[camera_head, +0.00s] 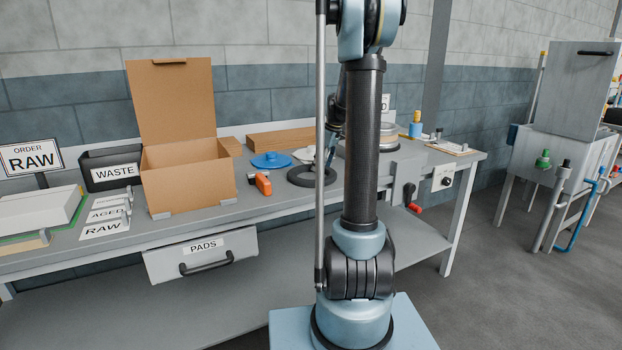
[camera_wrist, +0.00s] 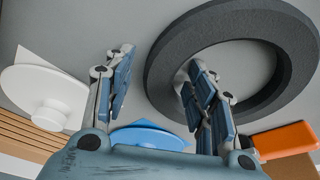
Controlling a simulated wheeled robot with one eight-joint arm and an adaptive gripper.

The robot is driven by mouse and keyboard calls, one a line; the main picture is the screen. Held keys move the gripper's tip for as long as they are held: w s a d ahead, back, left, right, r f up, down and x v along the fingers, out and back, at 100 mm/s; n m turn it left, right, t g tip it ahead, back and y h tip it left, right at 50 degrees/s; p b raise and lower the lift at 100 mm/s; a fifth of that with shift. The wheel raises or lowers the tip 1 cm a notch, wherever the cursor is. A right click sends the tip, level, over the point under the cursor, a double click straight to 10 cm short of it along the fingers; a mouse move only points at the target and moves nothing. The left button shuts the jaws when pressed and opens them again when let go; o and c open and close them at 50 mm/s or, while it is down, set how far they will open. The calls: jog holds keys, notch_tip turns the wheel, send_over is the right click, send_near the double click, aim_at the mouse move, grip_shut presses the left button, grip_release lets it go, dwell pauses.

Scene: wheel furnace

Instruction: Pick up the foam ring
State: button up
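The foam ring (camera_head: 298,179) is a dark grey, thick flat ring lying on the workbench, partly hidden behind my arm in the head view. In the wrist view the ring (camera_wrist: 226,25) fills the upper right. My gripper (camera_wrist: 160,60) is open, with its two fingers apart and nothing held. Its right finger overlaps the ring's opening and its left finger is outside the ring, so the left part of the rim shows between them. I cannot tell how high the fingertips are above the bench or whether they touch the ring. My arm mostly hides the gripper in the head view.
A blue disc (camera_head: 270,160) and an orange-and-black object (camera_head: 263,184) lie left of the ring. A white disc-shaped part (camera_wrist: 46,94) shows at left in the wrist view. An open cardboard box (camera_head: 188,188) and a black WASTE bin (camera_head: 110,168) stand farther left on the workbench (camera_head: 255,213).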

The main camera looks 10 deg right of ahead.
jog(key=c, duration=1.1)
jog(key=shift+o, duration=0.2)
notch_tip(320, 180, up, 10)
